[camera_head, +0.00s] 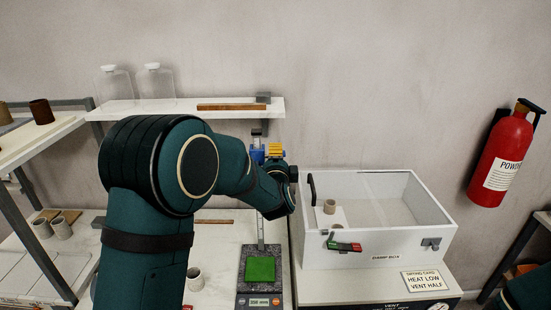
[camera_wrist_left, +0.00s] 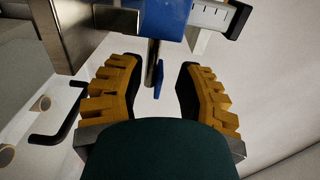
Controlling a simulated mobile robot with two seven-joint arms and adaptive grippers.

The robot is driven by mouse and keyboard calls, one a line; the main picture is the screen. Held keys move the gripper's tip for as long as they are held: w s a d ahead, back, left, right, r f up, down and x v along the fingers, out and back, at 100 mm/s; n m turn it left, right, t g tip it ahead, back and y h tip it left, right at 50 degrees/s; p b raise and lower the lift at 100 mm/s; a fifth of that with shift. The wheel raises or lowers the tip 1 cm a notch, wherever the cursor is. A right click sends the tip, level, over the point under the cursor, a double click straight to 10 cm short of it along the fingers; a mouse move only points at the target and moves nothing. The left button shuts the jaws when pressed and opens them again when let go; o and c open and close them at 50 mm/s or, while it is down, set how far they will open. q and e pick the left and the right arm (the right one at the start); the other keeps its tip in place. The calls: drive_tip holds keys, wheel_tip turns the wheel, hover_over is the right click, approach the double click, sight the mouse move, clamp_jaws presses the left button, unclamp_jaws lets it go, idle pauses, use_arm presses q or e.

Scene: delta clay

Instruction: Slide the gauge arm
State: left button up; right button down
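The gauge's blue slider (camera_head: 257,154) sits near the top of an upright steel scale post (camera_head: 261,232) behind the weighing base. In the left wrist view the blue block (camera_wrist_left: 165,20) is large, with a thin rod and a small blue piece (camera_wrist_left: 158,79) below it. My left gripper (camera_wrist_left: 157,75) has yellow padded fingers, spread apart on both sides of the rod, with visible gaps. In the head view my left gripper (camera_head: 275,151) is just right of the slider, and my arm hides part of the post. My right gripper is out of view.
A green slab (camera_head: 260,269) lies on the base. A white open-topped box (camera_head: 350,257) with a black handle (camera_head: 312,188) stands close on the right. A shelf (camera_head: 150,110) with two jars is behind my arm. Small cups (camera_head: 195,279) stand on the table.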

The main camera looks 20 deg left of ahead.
use_arm(q)
drive_tip(key=shift+s, duration=0.1)
drive_tip(key=v, duration=1.2)
drive_tip(key=s+d+f+n+g+h+b, duration=0.1)
drive_tip(key=s+f+n+g+h+b, duration=0.15)
drive_tip(key=f, duration=1.05)
drive_tip(key=s+d+f+n+g+h+b, duration=0.2)
drive_tip(key=f+n+g+h+b, duration=0.15)
drive_tip(key=f, duration=1.05)
drive_tip(key=s+d+f+n+g+h+b, duration=0.1)
drive_tip(key=s+f+n+g, duration=0.3)
drive_tip(key=s+f, duration=0.5)
drive_tip(key=s+d+f+n+g+h+b, duration=0.2)
drive_tip(key=s+d+f+n+g+b, duration=0.2)
drive_tip(key=s+f, duration=0.5)
wheel_tip(320, 180, down, 4)
drive_tip(key=shift+s+r+n+g+h, duration=0.3)
drive_tip(key=shift+n+g, duration=0.3)
drive_tip(key=shift+n, duration=0.5)
